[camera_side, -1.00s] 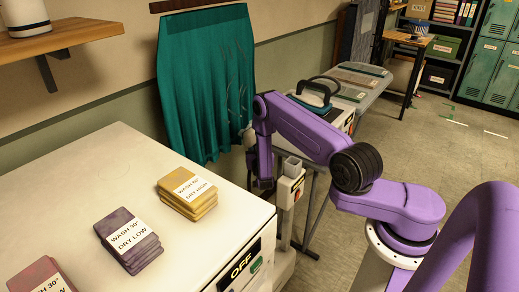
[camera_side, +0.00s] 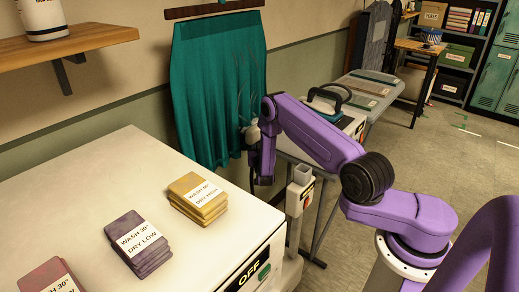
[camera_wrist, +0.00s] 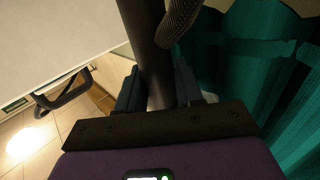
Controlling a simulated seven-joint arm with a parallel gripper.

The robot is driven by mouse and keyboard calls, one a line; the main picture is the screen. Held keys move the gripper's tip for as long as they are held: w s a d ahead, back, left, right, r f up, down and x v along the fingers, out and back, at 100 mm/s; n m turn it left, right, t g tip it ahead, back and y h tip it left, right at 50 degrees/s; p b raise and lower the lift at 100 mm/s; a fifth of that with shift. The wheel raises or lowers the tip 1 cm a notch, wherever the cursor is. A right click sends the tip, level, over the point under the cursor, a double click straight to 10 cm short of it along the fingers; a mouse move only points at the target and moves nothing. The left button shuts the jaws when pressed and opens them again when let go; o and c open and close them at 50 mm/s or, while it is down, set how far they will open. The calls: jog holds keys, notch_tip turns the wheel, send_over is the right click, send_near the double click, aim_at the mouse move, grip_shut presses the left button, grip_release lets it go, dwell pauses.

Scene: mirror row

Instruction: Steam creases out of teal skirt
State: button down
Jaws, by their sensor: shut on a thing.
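The teal skirt (camera_side: 205,95) hangs from a dark rail on the wall in the side view. Thin crease lines show near its right edge. Teal folds (camera_wrist: 290,90) fill the right of the wrist view. My gripper (camera_side: 256,145) is beside the skirt's lower right edge. In the wrist view my gripper (camera_wrist: 157,85) is shut on a dark cylindrical steamer handle (camera_wrist: 152,45). A pale steamer head (camera_side: 251,131) shows at the skirt's right edge; I cannot tell whether it touches the cloth.
A white-topped machine (camera_side: 100,185) stands front left with yellow, purple and red labelled stacks. An iron (camera_side: 326,103) rests behind my arm, near a grey table (camera_side: 385,80). A ribbed hose (camera_wrist: 178,22) crosses close to the handle. Open floor lies at the right.

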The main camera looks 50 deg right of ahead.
jog(key=shift+r, duration=13.9)
jog(key=shift+s, duration=2.45)
